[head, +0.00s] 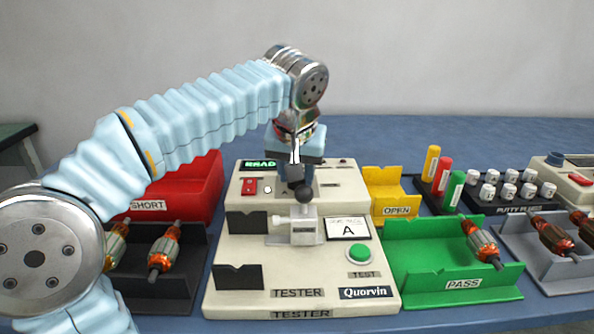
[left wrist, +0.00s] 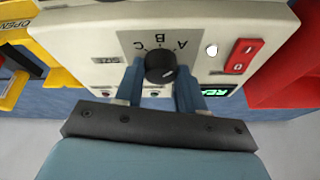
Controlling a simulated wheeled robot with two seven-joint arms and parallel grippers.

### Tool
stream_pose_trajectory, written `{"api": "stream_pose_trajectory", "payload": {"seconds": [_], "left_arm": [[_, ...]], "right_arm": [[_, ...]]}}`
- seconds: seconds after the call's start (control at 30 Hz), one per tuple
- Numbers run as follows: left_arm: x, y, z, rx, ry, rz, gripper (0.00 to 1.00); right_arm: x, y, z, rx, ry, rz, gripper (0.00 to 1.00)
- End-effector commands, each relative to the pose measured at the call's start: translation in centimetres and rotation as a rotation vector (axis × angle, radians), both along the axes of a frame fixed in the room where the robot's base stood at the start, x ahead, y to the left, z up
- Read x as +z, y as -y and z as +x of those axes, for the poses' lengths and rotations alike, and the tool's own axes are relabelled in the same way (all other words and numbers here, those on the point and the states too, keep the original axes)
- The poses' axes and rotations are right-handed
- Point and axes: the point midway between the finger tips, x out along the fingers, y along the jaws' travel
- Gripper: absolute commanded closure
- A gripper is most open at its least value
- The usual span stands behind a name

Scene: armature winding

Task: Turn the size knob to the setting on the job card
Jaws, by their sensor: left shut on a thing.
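The size knob (left wrist: 158,66) is a dark round knob on the tester's pale panel, with the letters A, B and C printed around it. My left gripper (left wrist: 160,88) has one finger on each side of the knob and is shut on it. A small light mark shows on the knob, but which letter it points to I cannot tell. In the head view my left gripper (head: 298,168) reaches down over the back of the tester (head: 240,262) and hides the knob. The job card (head: 347,228) on the tester shows a large A. My right gripper is not in view.
A silver clamp (head: 304,226) stands on the tester in front of my gripper, with a green button (head: 359,253) to its right. A red switch (left wrist: 243,56) is beside the knob. Red SHORT (head: 190,196), yellow OPEN (head: 383,184) and green PASS (head: 420,280) bins surround the tester.

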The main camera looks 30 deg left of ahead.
Motion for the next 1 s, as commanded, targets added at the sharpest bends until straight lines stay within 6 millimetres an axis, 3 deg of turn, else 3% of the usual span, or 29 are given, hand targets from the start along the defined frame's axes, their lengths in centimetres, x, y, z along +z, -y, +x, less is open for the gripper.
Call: {"api": "stream_pose_trajectory", "payload": {"seconds": [0.1,0.13,0.27,0.67,1.0], "left_arm": [[0.0,-0.1,0.0,0.0,0.001,0.001,0.91],[0.0,-0.1,0.0,0.0,0.001,0.001,0.56],[0.0,0.0,0.0,0.0,0.0,0.001,0.37],[0.9,0.2,-0.3,0.0,0.001,0.0,0.36],[7.9,1.6,-2.9,-0.001,0.003,-0.002,0.36]], "right_arm": [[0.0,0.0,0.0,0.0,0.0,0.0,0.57],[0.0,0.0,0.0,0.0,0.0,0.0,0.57],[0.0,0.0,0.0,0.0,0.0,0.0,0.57],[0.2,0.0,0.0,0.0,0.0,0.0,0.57],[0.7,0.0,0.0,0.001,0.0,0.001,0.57]]}}
